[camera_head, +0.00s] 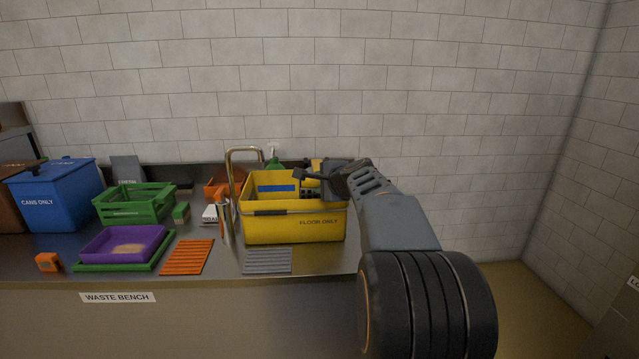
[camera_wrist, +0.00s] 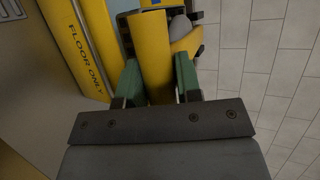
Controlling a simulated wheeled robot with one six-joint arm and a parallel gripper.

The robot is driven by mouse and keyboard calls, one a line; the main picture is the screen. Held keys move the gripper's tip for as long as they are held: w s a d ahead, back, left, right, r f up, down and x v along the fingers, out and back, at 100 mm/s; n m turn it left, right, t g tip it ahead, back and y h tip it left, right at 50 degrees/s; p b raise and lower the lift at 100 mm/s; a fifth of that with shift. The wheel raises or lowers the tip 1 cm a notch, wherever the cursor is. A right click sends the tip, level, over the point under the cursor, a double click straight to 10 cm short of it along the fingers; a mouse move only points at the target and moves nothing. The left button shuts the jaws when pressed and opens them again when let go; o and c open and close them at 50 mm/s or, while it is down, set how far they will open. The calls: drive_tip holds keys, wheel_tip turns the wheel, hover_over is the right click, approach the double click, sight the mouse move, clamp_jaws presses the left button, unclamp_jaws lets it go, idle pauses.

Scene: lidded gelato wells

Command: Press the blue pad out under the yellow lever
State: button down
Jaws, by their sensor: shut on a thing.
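The yellow lever (camera_wrist: 152,40) is a smooth bar that runs between the two green-padded fingers of my gripper (camera_wrist: 157,78) in the wrist view. The gripper is shut on it. In the head view, my gripper (camera_head: 322,174) is over the right back part of the yellow bucket (camera_head: 295,229), marked FLOOR ONLY. A blue strip (camera_head: 277,188) shows inside the bucket against its back wall. I cannot tell whether it is the pad. A small blue patch (camera_wrist: 153,3) shows at the top edge of the wrist view, mostly cut off.
A metal tap (camera_head: 232,180) stands left of the bucket. A grey ribbed mat (camera_head: 267,261) and an orange one (camera_head: 187,257) lie in front. A purple tray (camera_head: 124,243), a green crate (camera_head: 134,204) and a blue bin (camera_head: 56,194) stand left. The tiled wall is behind.

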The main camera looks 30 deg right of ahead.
drive_tip(key=shift+d+f, duration=0.15)
drive_tip(key=shift+f, duration=0.05)
drive_tip(key=c, duration=1.1)
unclamp_jaws()
drive_tip(key=shift+o, duration=1.2)
drive_tip(key=shift+w+r, duration=0.1)
drive_tip(key=shift+a, duration=0.2)
drive_tip(key=p+v, duration=0.3)
drive_tip(key=v, duration=1)
drive_tip(key=shift+s+r, duration=0.15)
drive_tip(key=shift+s, duration=0.15)
